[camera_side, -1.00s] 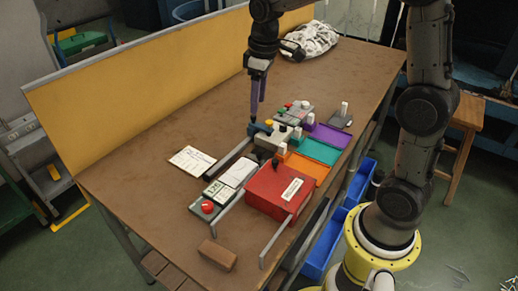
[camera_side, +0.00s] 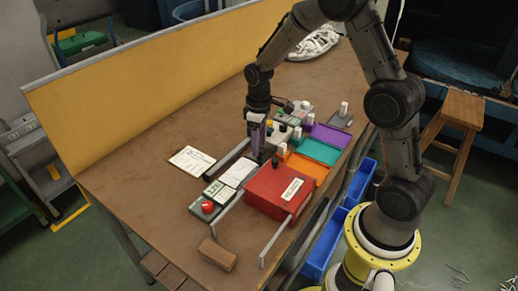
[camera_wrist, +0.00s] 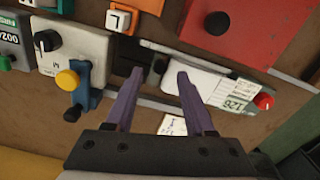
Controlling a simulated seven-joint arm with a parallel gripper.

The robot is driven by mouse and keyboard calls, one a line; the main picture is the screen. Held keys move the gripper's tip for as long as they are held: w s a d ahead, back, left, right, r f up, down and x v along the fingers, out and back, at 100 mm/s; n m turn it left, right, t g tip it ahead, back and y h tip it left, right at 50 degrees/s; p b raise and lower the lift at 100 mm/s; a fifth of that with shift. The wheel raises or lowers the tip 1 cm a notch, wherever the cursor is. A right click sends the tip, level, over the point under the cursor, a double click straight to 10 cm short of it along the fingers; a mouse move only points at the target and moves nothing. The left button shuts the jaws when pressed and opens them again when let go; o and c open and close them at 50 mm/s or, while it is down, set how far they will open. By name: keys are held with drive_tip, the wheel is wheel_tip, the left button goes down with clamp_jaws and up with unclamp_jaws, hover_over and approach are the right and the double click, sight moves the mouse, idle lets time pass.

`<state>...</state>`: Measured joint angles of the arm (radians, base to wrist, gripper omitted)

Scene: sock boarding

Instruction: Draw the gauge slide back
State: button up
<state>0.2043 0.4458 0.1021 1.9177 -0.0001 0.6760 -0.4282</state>
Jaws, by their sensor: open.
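My gripper (camera_side: 258,154) is open with its purple fingers pointing down over the machine at the back end of the dark rail (camera_side: 228,159). In the wrist view, my gripper (camera_wrist: 160,74) straddles a small dark block (camera_wrist: 155,70) beside a white card (camera_wrist: 197,86); I cannot tell whether the fingers touch it or whether it is the gauge slide. A blue bracket (camera_wrist: 82,92) with a yellow knob (camera_wrist: 67,78) stands left of the fingers. A display reading 126 (camera_wrist: 238,108) sits to the right. In the side view my gripper hides part of the machine.
A red box (camera_side: 279,192) stands in front, with orange, teal (camera_side: 317,151) and purple trays behind it.

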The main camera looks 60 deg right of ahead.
drive_tip(key=shift+f, duration=1.3)
drive_tip(key=shift+c, duration=0.2)
clamp_jaws()
drive_tip(key=shift+d+r, duration=0.1)
